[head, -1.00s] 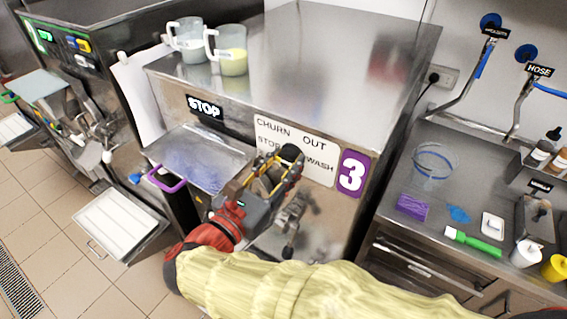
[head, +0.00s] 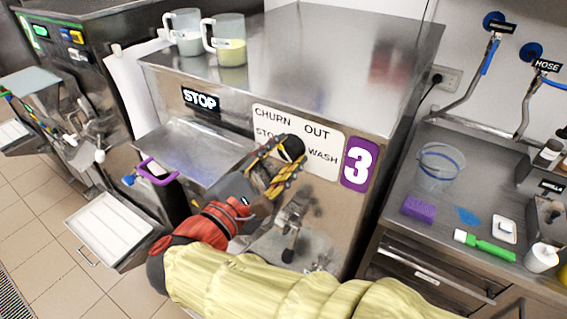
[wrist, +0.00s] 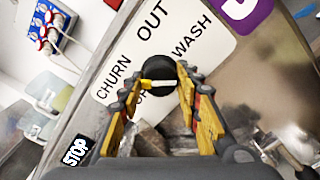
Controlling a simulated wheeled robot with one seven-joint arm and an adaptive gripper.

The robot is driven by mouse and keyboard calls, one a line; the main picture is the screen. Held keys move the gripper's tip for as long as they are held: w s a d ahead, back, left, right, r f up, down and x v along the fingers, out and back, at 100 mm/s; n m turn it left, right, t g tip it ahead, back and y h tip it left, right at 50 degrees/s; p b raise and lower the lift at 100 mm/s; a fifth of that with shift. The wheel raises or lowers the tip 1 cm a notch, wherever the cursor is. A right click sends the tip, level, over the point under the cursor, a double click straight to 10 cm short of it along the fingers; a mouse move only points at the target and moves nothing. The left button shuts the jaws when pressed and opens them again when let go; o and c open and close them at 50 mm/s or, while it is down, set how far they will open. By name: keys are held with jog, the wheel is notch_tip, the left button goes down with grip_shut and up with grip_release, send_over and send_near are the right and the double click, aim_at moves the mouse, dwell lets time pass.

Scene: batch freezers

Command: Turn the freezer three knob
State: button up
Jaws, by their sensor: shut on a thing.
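The freezer three knob is a round black knob (head: 291,149) with a pale pointer bar, on the white label plate (head: 325,158) reading CHURN, OUT, STOP and WASH, left of the purple 3 sign (head: 358,166). In the wrist view the knob (wrist: 184,88) sits between my fingertips, and its pale bar points left. My gripper (head: 278,160) reaches the knob from below left and is shut on it. In the wrist view my yellow and black fingers (wrist: 160,100) flank the knob. The fingers hide part of the label, including most of STOP.
A STOP display (head: 201,99) is on the freezer front to the left. Two jugs (head: 230,52) stand on top. A metal spout (head: 290,222) sits just below my gripper. The sink counter (head: 400,205) with a sponge and bottles is to the right.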

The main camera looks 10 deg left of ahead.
jog(key=shift+f+m+b, duration=0.1)
jog(key=shift+m+b, duration=0.7)
jog(key=shift+m, duration=0.2)
jog(key=o, duration=1.2)
jog(key=v, duration=1.2)
jog(key=shift+a, duration=0.1)
